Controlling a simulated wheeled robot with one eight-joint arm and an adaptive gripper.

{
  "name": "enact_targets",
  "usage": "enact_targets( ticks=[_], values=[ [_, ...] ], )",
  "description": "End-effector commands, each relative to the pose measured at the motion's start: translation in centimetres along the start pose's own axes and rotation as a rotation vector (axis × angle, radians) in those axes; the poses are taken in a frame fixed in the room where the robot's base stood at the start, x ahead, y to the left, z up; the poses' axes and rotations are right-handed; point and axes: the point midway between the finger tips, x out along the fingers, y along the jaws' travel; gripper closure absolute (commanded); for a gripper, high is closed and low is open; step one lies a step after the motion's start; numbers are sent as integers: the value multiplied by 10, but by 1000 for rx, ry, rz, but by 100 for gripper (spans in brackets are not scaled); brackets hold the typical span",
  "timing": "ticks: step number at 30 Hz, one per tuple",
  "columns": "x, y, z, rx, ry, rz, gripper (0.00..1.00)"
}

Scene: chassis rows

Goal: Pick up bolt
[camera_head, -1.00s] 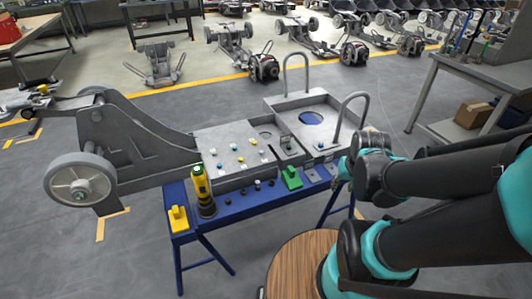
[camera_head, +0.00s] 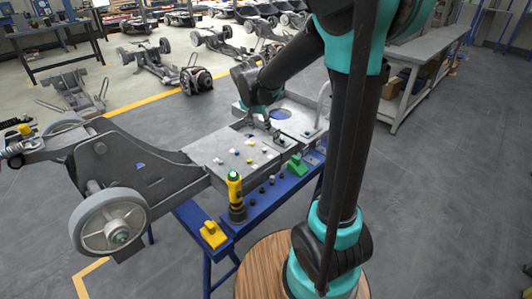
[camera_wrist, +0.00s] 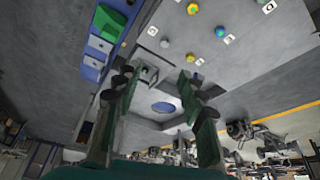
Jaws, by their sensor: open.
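Several small coloured bolts stand on the grey chassis plate, among them a yellow bolt (camera_head: 250,161) and a white-blue one (camera_head: 233,151). My gripper (camera_head: 272,133) is over the chassis near the plate's far right edge. In the wrist view my gripper (camera_wrist: 156,83) has its fingers wide apart, with nothing held. A small grey box-like recess (camera_wrist: 148,74) shows between them; whether a bolt stands in it is unclear. Which bolt is meant cannot be told.
The chassis (camera_head: 140,178) lies on a blue stand (camera_head: 249,214). A yellow-black power tool (camera_head: 235,195), a yellow block (camera_head: 213,235) and a green block (camera_head: 297,165) stand along its front. A raised handle loop (camera_head: 324,103) rises right of the gripper.

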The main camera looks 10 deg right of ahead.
Motion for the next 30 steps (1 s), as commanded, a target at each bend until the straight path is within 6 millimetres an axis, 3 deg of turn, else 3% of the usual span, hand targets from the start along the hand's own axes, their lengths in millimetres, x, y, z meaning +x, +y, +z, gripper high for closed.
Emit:
enact_targets(
  ticks=[21,30],
  values=[
    [107,-2,-2,7,2,2,60],
    [124,-2,-2,6,1,2,60]
  ],
)
